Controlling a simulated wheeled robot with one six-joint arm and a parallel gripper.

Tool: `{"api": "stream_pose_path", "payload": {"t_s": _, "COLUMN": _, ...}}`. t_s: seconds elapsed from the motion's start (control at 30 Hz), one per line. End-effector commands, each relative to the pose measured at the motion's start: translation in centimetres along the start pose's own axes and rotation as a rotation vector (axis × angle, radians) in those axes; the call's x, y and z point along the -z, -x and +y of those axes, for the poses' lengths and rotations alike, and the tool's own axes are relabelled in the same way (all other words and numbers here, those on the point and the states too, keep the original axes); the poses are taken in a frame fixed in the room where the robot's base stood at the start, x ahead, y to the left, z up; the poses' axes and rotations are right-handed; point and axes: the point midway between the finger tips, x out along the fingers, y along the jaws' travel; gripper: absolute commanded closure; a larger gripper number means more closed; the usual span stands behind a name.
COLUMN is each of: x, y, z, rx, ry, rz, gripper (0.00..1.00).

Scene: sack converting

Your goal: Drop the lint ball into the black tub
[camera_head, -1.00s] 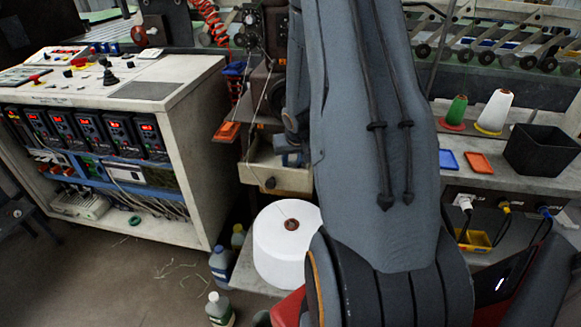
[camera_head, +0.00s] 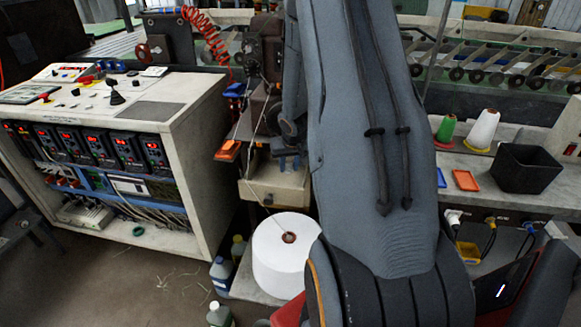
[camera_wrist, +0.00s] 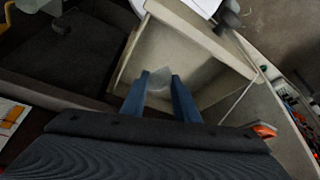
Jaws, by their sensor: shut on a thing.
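My gripper (camera_wrist: 160,76) shows in the wrist view with its two blue fingers shut on a pale, fuzzy lump, the lint ball (camera_wrist: 160,88). The lint ball sits between the fingers, partly hidden by them. The beige open drawer (camera_wrist: 205,48) lies below the fingers. In the head view my gripper (camera_head: 287,161) is just above the drawer (camera_head: 276,190), partly behind my arm, and the lint ball cannot be made out there. The black tub (camera_head: 527,170) stands on the grey bench at the right, well apart from my gripper.
A green cone (camera_head: 446,128) and a white cone (camera_head: 483,130) stand behind. A large white yarn package (camera_head: 285,262) sits below the drawer. A control cabinet (camera_head: 190,150) fills the left.

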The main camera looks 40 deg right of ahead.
Motion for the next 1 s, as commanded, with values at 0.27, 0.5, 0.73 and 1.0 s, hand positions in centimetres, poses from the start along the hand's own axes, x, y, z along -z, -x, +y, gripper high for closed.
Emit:
{"api": "stream_pose_path", "payload": {"t_s": 0.27, "x": 1.1, "y": 2.7, "z": 0.0, "rx": 0.000, "ry": 0.000, "rz": 0.000, "gripper": 0.93}}
{"api": "stream_pose_path", "payload": {"t_s": 0.5, "x": 1.5, "y": 3.3, "z": 0.0, "rx": 0.000, "ry": 0.001, "rz": 0.000, "gripper": 0.93}}
{"api": "stream_pose_path", "payload": {"t_s": 0.73, "x": 1.5, "y": 3.3, "z": 0.0, "rx": 0.000, "ry": 0.001, "rz": 0.000, "gripper": 0.93}}
{"api": "stream_pose_path", "payload": {"t_s": 1.0, "x": 1.1, "y": 3.3, "z": -0.7, "rx": 0.009, "ry": 0.011, "rz": -0.002, "gripper": 0.94}}
